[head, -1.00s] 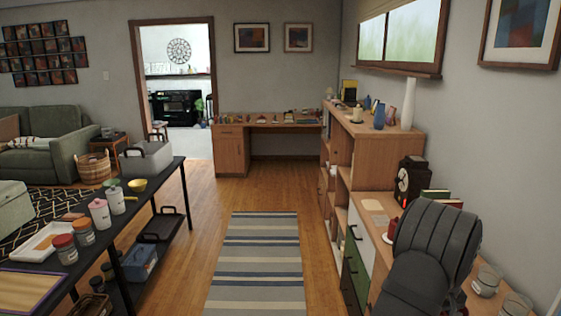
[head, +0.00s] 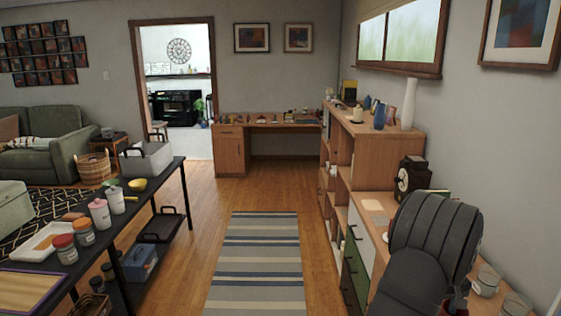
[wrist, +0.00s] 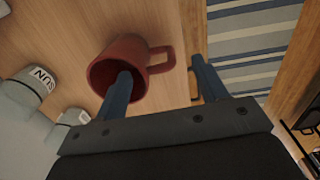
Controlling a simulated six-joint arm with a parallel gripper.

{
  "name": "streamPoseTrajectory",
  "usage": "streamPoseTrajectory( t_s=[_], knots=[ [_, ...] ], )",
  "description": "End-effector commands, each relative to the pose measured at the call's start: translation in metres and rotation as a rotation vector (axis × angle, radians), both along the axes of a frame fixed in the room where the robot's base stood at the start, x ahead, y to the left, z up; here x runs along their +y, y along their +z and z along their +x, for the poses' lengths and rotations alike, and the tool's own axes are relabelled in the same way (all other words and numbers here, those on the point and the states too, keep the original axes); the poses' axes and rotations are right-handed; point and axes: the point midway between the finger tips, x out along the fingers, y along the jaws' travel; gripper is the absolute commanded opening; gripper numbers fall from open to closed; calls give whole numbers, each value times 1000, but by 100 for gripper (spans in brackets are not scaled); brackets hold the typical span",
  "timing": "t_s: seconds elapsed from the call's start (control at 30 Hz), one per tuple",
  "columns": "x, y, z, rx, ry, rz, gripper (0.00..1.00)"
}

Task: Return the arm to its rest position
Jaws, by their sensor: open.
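My dark grey arm (head: 432,240) reaches over the wooden cabinet top at the lower right of the head view, and its gripper end is hidden there. In the wrist view my gripper (wrist: 160,67) is open, with its two blue fingers apart. A red mug (wrist: 112,58) is on the wooden surface at the fingers. The left finger overlaps the mug's opening; I cannot tell how deep it reaches. The right finger is beyond the handle. A bit of red beside my arm in the head view (head: 456,300) looks like the same mug.
Pale jars (wrist: 30,88) stand left of the mug, also in the head view (head: 486,281). A dark clock (head: 411,177) and a white vase (head: 408,103) stand farther back. A striped rug (head: 255,265) lies on the open floor. A black table (head: 150,185) holds jars at left.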

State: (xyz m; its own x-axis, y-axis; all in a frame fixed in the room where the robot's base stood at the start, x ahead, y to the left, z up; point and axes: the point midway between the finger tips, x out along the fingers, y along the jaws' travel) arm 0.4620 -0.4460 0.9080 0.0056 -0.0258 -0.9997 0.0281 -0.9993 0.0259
Motion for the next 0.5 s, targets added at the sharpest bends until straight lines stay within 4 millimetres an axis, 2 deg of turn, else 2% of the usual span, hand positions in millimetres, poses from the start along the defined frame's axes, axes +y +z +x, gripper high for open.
streamPoseTrajectory(
  t_s=[0.03,0.5],
  knots=[
    [0,12,1,-3,0,-3,66],
    [2,106,0,-4,0,-3,66]
  ],
)
